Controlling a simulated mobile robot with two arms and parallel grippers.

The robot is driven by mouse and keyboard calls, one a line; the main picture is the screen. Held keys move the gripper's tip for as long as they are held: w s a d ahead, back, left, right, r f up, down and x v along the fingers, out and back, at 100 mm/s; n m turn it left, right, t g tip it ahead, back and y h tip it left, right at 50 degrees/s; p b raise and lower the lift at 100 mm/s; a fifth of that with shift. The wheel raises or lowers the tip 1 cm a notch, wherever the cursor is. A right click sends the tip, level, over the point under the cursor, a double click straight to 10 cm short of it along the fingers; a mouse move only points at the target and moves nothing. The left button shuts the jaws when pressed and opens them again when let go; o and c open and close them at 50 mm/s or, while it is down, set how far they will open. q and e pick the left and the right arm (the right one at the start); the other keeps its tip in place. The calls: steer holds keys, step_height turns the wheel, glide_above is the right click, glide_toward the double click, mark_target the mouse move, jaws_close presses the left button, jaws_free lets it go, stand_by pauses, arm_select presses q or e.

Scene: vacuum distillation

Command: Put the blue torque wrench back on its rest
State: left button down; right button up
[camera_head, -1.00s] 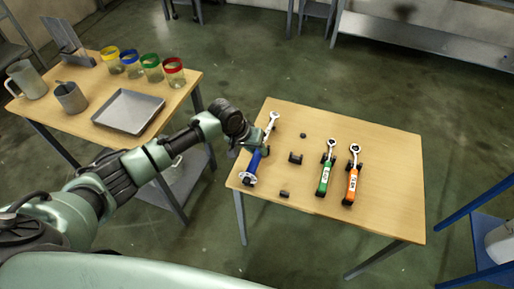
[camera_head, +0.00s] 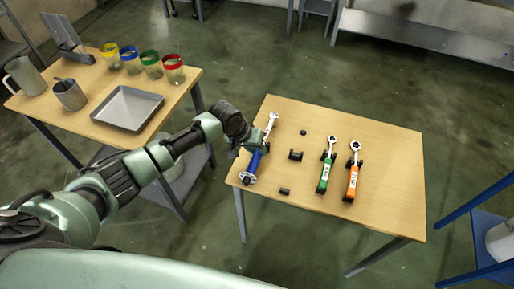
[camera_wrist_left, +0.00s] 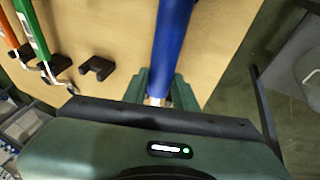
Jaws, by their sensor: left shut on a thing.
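The blue torque wrench (camera_head: 253,166) is at the left end of the right-hand table, its silver head pointing to the back. My left gripper (camera_head: 256,146) is shut on it around the middle. In the left wrist view the blue handle (camera_wrist_left: 172,45) runs between the fingers of my left gripper (camera_wrist_left: 160,94). An empty rest shows as a black bracket (camera_head: 295,156) with small black pieces (camera_head: 303,133) and (camera_head: 285,191) behind and in front of it. In the wrist view this bracket (camera_wrist_left: 97,67) lies left of the handle. My right gripper is not in view.
A green wrench (camera_head: 325,174) and an orange wrench (camera_head: 352,179) lie on black rests to the right. The wooden table (camera_head: 391,190) is bare at its right end. The other table holds a tray (camera_head: 128,107), jars and cups.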

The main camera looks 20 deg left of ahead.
arm_select(q)
steer(key=shift+d+f, duration=0.1)
steer(key=shift+f, duration=0.4)
steer(key=c, duration=1)
jaws_free()
steer(key=shift+c, duration=0.2)
steer(key=shift+s+f, duration=0.15)
steer(key=shift+f, duration=0.05)
steer(key=v, duration=0.8)
steer(key=shift+b, duration=0.45)
